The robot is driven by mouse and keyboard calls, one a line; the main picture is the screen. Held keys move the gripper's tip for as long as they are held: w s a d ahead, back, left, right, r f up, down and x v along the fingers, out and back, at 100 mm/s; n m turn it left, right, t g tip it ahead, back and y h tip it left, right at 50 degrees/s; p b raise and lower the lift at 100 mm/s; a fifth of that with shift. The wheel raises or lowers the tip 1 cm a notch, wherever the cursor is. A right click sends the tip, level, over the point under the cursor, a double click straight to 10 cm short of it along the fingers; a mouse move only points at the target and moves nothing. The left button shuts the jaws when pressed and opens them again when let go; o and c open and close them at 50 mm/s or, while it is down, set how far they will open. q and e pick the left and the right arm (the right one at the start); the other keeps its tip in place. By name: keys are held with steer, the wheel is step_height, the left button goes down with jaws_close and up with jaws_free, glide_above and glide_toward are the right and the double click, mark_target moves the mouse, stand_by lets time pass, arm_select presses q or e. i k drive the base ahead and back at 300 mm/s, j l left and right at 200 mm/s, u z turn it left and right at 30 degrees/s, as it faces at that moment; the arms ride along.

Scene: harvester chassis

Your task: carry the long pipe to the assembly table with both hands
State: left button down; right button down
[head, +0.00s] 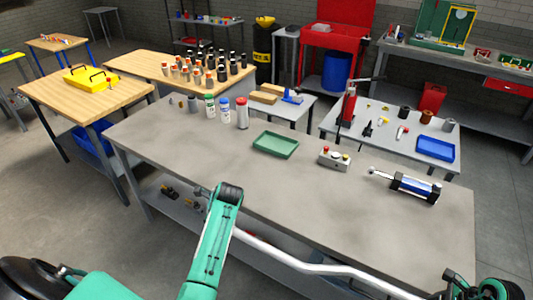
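The long pipe (300,262) is a silver, slightly bent tube running from lower centre to the bottom right, in front of the grey table's near edge. Its left end is hidden behind my green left forearm. My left gripper (203,196) is mostly hidden by that forearm, near the pipe's left part; its fingers do not show clearly. My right gripper (455,284) is a dark shape at the bottom right, by the pipe's right end; its fingers are unclear. I cannot tell which table is the assembly table; the large grey table (330,195) is directly in front of me.
The grey table bears a green tray (276,144), a switch box (334,158), a blue cylinder (415,188) and several bottles (242,113). Wooden tables (85,98) stand at the left. A smaller table with a blue tray (436,149) stands behind. Floor is clear at left.

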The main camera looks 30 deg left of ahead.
mark_target(335, 212)
steer(key=i, duration=0.9)
